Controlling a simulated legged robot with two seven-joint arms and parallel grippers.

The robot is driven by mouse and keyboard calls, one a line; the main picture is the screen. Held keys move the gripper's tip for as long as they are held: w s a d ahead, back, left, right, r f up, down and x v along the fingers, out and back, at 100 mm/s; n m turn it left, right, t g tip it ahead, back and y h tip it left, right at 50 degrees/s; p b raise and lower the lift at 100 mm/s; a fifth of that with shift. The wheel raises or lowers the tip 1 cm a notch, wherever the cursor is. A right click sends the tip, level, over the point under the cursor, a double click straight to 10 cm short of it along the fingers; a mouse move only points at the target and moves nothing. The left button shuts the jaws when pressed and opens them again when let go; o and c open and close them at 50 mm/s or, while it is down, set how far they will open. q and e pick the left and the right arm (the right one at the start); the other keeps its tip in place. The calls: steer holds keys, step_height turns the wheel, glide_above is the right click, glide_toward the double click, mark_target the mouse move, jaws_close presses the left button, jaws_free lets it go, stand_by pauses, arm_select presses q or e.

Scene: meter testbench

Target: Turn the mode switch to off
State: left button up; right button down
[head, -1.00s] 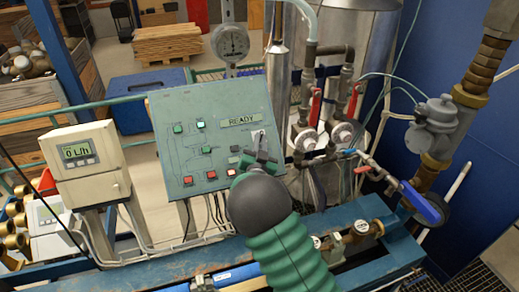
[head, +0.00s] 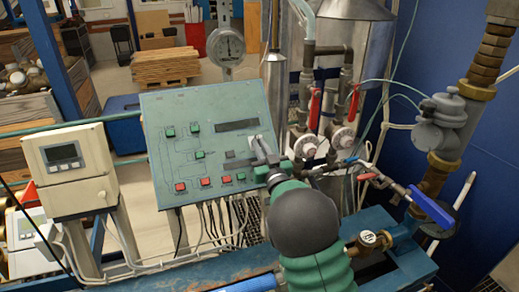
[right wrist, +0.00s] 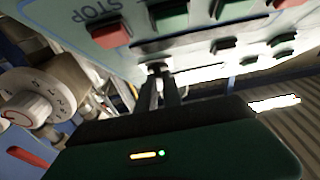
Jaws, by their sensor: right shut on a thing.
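The mode switch (head: 256,139) sits on a pale plate at the right side of the sloping green control panel (head: 168,110). My right gripper (head: 265,155) reaches it from the lower right and is shut on it, hiding most of the knob. In the right wrist view the narrow fingers (right wrist: 163,90) close on the small knob (right wrist: 157,68) at the panel face. The panel display (head: 237,125) is dark, and the green and red buttons look unlit. My left gripper is not in view.
A beige meter box (head: 68,155) with a blank display stands left of the panel. A round gauge (head: 226,46) stands behind it. Pipes with red-handled valves (head: 314,105) and a blue lever (head: 428,205) are to the right. Cables hang below the panel.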

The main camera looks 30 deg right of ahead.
steer(key=shift+f, duration=0.25)
steer(key=c, duration=1.5)
jaws_free()
steer(key=shift+s+r, duration=0.1)
steer(key=shift+r, duration=0.05)
steer(key=shift+s, duration=0.1)
steer(key=b+v, duration=0.6)
steer(key=v, duration=1)
steer(key=shift+a+b, duration=0.2)
steer(key=shift+b, duration=0.2)
